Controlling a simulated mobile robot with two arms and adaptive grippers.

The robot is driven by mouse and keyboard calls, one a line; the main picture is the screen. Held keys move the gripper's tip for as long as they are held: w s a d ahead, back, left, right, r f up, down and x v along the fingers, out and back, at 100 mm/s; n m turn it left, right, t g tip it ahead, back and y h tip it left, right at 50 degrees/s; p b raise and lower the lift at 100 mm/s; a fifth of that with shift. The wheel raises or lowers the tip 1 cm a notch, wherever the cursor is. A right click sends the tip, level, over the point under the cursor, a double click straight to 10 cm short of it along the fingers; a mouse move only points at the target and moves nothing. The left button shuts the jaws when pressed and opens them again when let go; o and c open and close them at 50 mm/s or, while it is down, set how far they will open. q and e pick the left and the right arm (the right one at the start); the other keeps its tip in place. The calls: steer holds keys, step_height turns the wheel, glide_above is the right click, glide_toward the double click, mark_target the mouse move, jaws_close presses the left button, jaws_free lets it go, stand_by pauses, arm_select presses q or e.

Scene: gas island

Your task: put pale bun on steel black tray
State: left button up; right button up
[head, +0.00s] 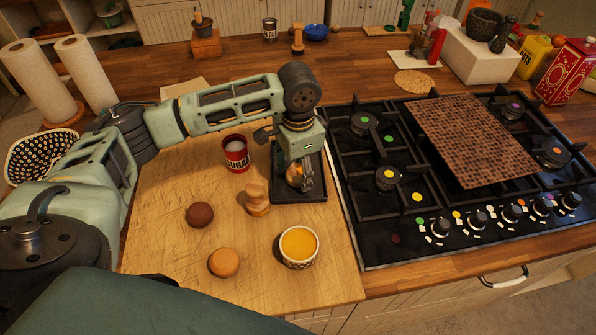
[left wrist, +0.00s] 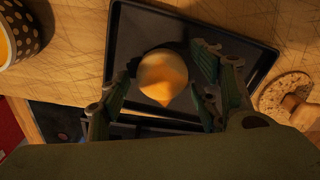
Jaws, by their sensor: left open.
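The pale bun (head: 224,262) looks to be the tan round one at the front of the wooden board. The black tray (head: 313,192) lies on the board beside the stove; it also shows in the left wrist view (left wrist: 262,55). My left gripper (head: 297,180) is open, pointing down over the tray. A round golden-pale thing with a pointed end (left wrist: 162,76) is between or just beyond its fingers; I cannot tell whether they touch it. The fingers partly hide it in the head view. My right gripper is out of view.
A dark brown bun (head: 200,214), a wooden figure (head: 257,197), a dotted bowl of yellow content (head: 299,247) and a red sugar can (head: 236,153) stand around the tray. The gas stove (head: 390,225) is to the right. The board's front left is fairly clear.

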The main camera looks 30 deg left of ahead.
mark_target(298, 171)
arm_select(q)
step_height(298, 171, up, 12)
steer(key=b, duration=0.2)
steer(key=shift+f, duration=0.25)
